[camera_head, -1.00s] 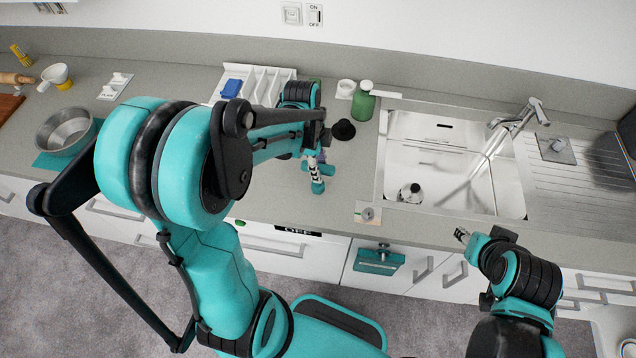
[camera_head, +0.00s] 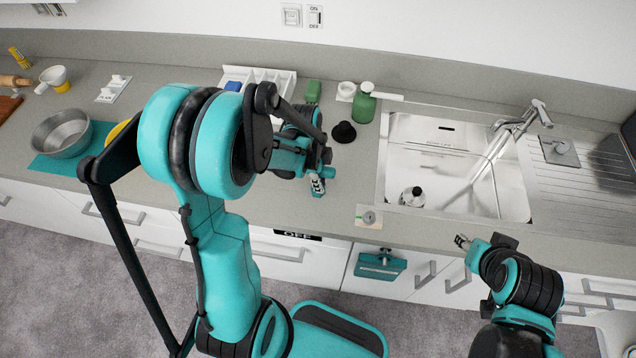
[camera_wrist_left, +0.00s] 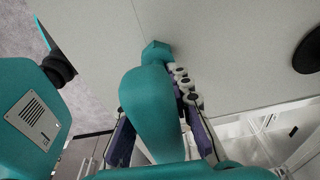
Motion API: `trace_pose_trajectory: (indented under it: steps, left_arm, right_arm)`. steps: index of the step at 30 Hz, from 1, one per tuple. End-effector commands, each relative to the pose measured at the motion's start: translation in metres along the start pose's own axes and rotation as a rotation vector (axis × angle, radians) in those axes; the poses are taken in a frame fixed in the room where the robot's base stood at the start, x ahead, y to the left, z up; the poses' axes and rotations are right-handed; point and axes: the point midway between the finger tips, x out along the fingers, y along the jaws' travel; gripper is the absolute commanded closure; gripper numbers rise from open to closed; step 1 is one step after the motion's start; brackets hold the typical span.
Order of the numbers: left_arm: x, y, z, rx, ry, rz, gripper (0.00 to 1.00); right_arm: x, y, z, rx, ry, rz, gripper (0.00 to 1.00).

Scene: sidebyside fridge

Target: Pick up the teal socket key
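My left gripper (camera_head: 318,184) is low over the counter, left of the sink, its tip beside a patch of teal and pale, dark-dotted links. In the left wrist view a rounded teal form (camera_wrist_left: 150,105) with an angular teal tip lies between my gripper's dark purplish side pieces. Pale knuckle-like links run along its right side. I cannot tell whether this teal form is the socket key or part of my gripper. No separate socket key can be made out for sure. My right gripper (camera_head: 463,241) is apart, in front of the sink; its fingers are too small to read.
A black round object (camera_head: 344,131) stands right of my left gripper, near a green bottle (camera_head: 364,102) and the sink (camera_head: 455,190). A white rack (camera_head: 262,77) and a green block (camera_head: 313,91) are behind. A metal bowl (camera_head: 62,134) is at left.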

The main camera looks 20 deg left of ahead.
Motion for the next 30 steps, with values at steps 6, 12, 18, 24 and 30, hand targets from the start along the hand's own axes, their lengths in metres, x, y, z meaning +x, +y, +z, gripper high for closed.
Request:
trace_pose_trajectory:
  steps: [6, 12, 18, 24, 30]
  left_arm:
    - [0.000, 0.000, 0.000, 0.000, 0.000, 0.000, 1.00]
    - [-0.004, 0.000, -0.001, 0.000, 0.000, 0.000, 1.00]
    - [-0.025, 0.000, -0.004, 0.000, 0.000, 0.000, 1.00]
    - [-0.054, 0.013, -0.031, 0.007, 0.000, 0.001, 1.00]
    - [-0.074, 0.035, -0.075, 0.008, 0.000, 0.001, 1.00]
  right_arm:
    - [0.000, 0.000, 0.000, 0.000, 0.000, 0.000, 0.60]
    - [-0.001, 0.000, -0.001, 0.000, 0.000, 0.000, 0.60]
    - [-0.007, 0.000, -0.005, 0.000, 0.000, 0.000, 0.60]
    - [-0.016, 0.000, -0.012, 0.000, 0.000, 0.000, 0.60]
    - [-0.024, 0.000, -0.017, 0.000, 0.000, 0.000, 0.60]
